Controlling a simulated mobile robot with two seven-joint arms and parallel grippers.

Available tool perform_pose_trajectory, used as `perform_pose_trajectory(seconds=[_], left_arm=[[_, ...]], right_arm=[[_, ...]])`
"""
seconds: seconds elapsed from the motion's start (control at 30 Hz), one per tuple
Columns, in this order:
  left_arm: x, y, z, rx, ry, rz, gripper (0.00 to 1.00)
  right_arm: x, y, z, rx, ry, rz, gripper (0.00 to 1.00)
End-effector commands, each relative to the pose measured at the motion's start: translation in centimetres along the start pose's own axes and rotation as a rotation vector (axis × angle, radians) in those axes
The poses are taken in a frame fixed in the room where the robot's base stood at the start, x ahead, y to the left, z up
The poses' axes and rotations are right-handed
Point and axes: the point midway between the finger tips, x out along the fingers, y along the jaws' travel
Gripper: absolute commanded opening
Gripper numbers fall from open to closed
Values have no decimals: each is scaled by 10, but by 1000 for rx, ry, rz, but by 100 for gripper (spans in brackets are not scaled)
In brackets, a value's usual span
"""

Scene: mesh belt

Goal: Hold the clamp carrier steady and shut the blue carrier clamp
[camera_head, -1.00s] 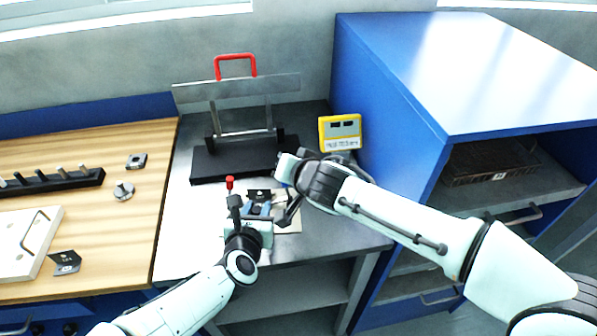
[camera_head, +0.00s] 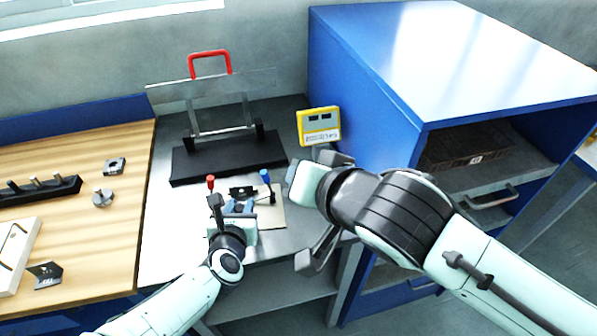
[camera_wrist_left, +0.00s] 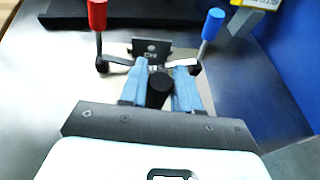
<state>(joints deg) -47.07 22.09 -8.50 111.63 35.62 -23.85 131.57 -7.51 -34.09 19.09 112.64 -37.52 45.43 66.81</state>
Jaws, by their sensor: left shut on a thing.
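The clamp carrier (camera_head: 242,193) sits on the grey bench over a pale plate (camera_head: 273,217); its dark label plate (camera_wrist_left: 151,49) shows in the left wrist view. The blue carrier clamp (camera_head: 266,178) has its handle (camera_wrist_left: 212,24) standing up, tilted slightly right in the wrist view. The red clamp (camera_head: 211,184) on the other side also stands up (camera_wrist_left: 97,15). My left gripper (camera_head: 238,207) is shut on the carrier, its blue fingers either side of a black round part (camera_wrist_left: 160,88). My right gripper (camera_head: 315,208) is open and empty, right of the blue clamp and apart from it.
A black stand (camera_head: 228,157) with a clear panel and red handle (camera_head: 209,52) is behind the carrier. A yellow device (camera_head: 319,126) leans by the blue cabinet (camera_head: 370,100) at right. A wooden table (camera_head: 120,220) with parts is at left.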

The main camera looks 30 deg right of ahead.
Motion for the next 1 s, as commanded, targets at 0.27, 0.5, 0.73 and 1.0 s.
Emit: perform_pose_trajectory(seconds=[0.27, 0.5, 0.73, 1.0], left_arm=[[0, 0, 0, 0, 0, 0, 0], [0, 0, 0, 0, 0, 0, 61], [-2, 0, 0, 0, -1, 0, 61], [-41, 0, 2, -2, -4, -1, 61]], right_arm=[[-4, 0, 0, 0, 0, -1, 0], [-4, 0, 0, 0, 0, 0, 0], [-4, 0, 0, 0, 0, 0, 0], [-4, 0, 0, 0, 0, 0, 0]])
